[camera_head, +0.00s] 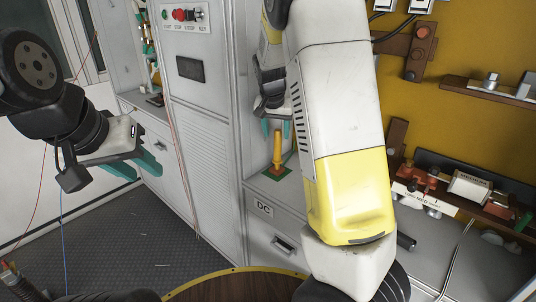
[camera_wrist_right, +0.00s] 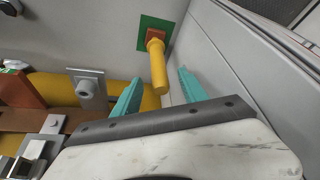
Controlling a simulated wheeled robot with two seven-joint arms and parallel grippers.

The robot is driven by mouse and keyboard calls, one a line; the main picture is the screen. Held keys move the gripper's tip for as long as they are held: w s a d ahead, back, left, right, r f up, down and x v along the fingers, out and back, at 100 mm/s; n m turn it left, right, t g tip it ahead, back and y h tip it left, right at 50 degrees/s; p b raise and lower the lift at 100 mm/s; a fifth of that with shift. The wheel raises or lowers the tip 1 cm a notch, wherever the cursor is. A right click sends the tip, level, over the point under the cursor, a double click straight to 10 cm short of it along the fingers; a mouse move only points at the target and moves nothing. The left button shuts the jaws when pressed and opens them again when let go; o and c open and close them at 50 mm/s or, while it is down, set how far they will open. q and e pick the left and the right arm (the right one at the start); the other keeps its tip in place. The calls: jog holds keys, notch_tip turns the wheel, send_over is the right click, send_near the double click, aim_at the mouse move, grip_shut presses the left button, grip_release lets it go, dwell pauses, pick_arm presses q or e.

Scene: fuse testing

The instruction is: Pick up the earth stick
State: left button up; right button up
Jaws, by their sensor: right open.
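The earth stick is a yellow rod (camera_head: 277,150) standing upright on a small green base (camera_head: 276,173) on the grey counter by the cabinet. In the right wrist view the yellow rod (camera_wrist_right: 157,66) points toward my gripper, and its free end appears between the teal fingertips. My right gripper (camera_head: 272,112) is open just above the rod, and its two fingers also show in the right wrist view (camera_wrist_right: 160,77) with a gap on each side of the rod. My left gripper (camera_head: 139,172) is at the left, away from the rod, with its teal fingers apart and empty.
The grey cabinet (camera_head: 205,130) stands close to the left of the rod. A grey knob on a plate (camera_wrist_right: 88,87) is beside it in the right wrist view. Brown shelves with devices (camera_head: 470,190) line the yellow wall. A round wooden top (camera_head: 235,288) is in front.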

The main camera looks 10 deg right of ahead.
aim_at(278, 145)
jog(key=x, duration=0.7)
jog(key=shift+w+d+f, duration=0.15)
jog(key=shift+w+f, duration=0.05)
jog(key=shift+f, duration=0.15)
grip_shut()
dwell(1.0)
